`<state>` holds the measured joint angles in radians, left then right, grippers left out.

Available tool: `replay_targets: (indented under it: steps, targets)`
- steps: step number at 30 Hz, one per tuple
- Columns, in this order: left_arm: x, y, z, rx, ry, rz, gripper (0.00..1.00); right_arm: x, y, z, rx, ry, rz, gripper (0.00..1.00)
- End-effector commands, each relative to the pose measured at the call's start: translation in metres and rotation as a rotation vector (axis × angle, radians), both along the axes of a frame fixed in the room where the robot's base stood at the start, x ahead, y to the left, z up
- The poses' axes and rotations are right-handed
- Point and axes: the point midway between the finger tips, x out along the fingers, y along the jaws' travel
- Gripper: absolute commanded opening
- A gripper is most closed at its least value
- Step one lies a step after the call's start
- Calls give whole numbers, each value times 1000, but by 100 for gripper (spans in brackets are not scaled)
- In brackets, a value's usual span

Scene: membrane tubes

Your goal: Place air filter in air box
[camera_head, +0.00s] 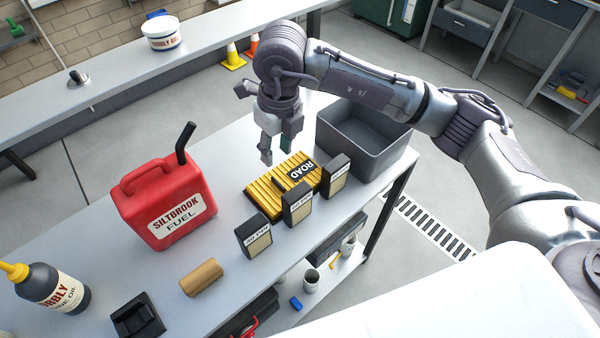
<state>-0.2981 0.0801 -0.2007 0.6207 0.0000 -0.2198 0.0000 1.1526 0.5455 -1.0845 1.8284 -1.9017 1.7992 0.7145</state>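A yellow pleated block (262,196) with a black "ROAD" label lies on the workbench and looks like an air filter. Three dark upright boxes with pale label faces stand along its front side: a left one (253,236), a middle one (297,205) and a right one (336,176). A grey open-topped box (390,152) stands at the bench's right end; I cannot tell if it is the air box. My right gripper (277,150) points down just behind the yellow block, its fingers apart. A small dark green patch shows by its fingers, unclear. My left gripper is out of view.
A red fuel can (160,205) stands left of the yellow block. A tan roll (201,277), a black tray-like part (137,317) and a dark oil bottle (55,288) sit at the front left. Bare bench lies between the can and the roll.

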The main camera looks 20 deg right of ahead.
Motion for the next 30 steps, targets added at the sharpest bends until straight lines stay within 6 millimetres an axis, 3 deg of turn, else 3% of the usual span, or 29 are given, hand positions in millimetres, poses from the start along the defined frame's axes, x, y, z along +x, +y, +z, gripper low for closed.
replay_targets:
  steps: [5, 15, 23, 30]
  targets:
    - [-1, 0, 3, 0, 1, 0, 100, 7, -6, -13, -29, -36, -39, 38]
    - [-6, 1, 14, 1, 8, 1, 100, 14, -3, -74, -28, -33, -37, 38]
    - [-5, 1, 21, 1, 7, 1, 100, 16, -2, -93, -26, -33, -37, 38]
    - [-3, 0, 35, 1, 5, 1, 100, 21, -2, -129, -26, -33, -36, 38]
